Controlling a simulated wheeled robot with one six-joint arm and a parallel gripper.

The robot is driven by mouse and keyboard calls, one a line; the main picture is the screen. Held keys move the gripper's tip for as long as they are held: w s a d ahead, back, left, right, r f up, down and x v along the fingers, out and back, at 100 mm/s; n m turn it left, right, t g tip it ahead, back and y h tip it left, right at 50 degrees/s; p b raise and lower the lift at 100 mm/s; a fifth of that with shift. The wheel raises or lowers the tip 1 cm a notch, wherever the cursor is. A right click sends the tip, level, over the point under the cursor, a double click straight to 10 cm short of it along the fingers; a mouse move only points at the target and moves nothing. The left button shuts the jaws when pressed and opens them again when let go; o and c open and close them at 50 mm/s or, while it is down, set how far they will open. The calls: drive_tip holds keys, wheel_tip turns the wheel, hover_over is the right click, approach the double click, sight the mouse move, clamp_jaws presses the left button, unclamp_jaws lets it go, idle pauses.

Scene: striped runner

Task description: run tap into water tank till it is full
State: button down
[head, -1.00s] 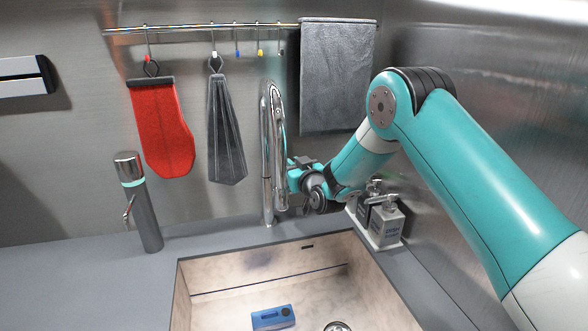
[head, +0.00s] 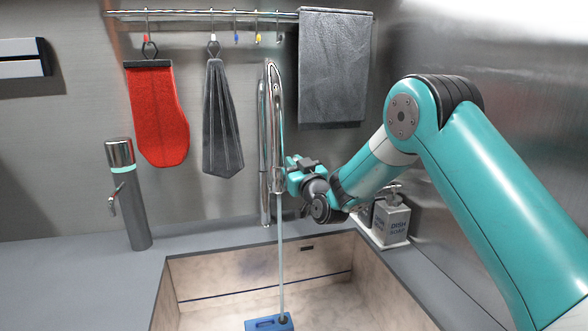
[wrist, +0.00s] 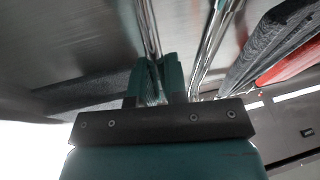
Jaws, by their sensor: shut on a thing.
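The chrome tap (head: 271,110) stands behind the sink, its spout bent over the basin. A thin stream of water (head: 281,260) falls straight from it to the dark opening on the blue water tank (head: 262,325). The tank lies in the sink, cut off by the bottom edge of the head view; its water level cannot be seen. My gripper (head: 293,178) is at the right side of the tap. In the wrist view its fingers (wrist: 158,78) are closed together at a thin chrome part of the tap (wrist: 148,30); the contact itself is mostly hidden.
The pale sink (head: 220,287) lies in front of the tap. Soap bottles (head: 391,222) stand at its right corner, below my arm. A grey dispenser (head: 130,200) stands on the left counter. A red mitt (head: 158,115), grey cloth (head: 221,120) and grey towel (head: 333,70) hang from the rail.

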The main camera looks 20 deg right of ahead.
drive_tip(key=c, duration=1.1)
unclamp_jaws()
drive_tip(key=shift+c, duration=0.2)
drive_tip(key=shift+s+d+f, duration=0.1)
drive_tip(key=shift+s+f, duration=0.05)
drive_tip(key=shift+s, duration=0.1)
drive_tip(key=b+v, duration=1.5)
drive_tip(key=v, duration=0.2)
drive_tip(key=shift+b, duration=0.35)
